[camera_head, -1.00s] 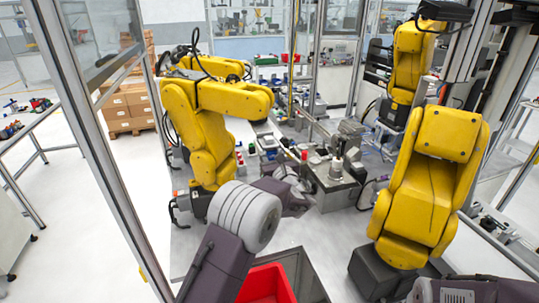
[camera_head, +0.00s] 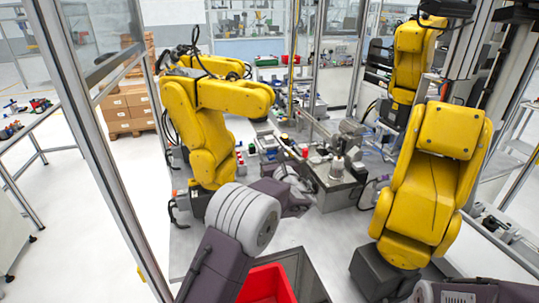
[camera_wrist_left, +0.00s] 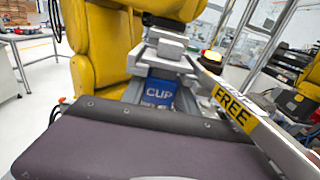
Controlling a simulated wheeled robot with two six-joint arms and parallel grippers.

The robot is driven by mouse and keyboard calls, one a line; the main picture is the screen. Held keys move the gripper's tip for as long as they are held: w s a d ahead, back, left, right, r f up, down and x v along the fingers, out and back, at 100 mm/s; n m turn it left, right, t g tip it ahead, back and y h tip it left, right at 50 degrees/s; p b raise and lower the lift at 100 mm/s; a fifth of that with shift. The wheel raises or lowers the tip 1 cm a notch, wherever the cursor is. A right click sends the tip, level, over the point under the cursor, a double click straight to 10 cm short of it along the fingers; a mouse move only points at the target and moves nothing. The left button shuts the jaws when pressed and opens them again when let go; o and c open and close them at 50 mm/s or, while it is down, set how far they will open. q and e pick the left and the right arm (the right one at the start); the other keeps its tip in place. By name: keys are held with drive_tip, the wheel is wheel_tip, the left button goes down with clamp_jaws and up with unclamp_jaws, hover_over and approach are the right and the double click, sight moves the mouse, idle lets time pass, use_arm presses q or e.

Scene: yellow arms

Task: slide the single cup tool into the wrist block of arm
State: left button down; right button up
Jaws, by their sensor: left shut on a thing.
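My left gripper (camera_head: 298,196) is in the middle of the head view, between two large yellow arms, in front of the metal work station. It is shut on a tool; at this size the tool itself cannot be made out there. In the left wrist view, a blue piece lettered "CUP" (camera_wrist_left: 161,91) stands just past the dark edge of my gripper, which looks like the single cup tool. A grey metal block (camera_wrist_left: 165,50) sits right above the blue piece, close to the yellow arm (camera_wrist_left: 95,45). I cannot tell whether they touch. My right gripper is out of view.
A bar with a yellow "FREE" label (camera_wrist_left: 235,112) slants across the right of the wrist view, close to my gripper. Another yellow arm (camera_head: 432,185) stands at right. A red bin (camera_head: 266,284) is below my left arm. A frame post (camera_head: 105,160) rises at left.

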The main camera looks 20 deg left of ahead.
use_arm(q)
drive_tip(key=c, duration=0.8)
unclamp_jaws()
drive_tip(key=shift+c, duration=0.2)
drive_tip(key=shift+s, duration=0.1)
drive_tip(key=b+v, duration=0.3)
drive_tip(key=v, duration=0.6)
drive_tip(key=shift+b, duration=0.35)
drive_tip(key=shift+d, duration=0.1)
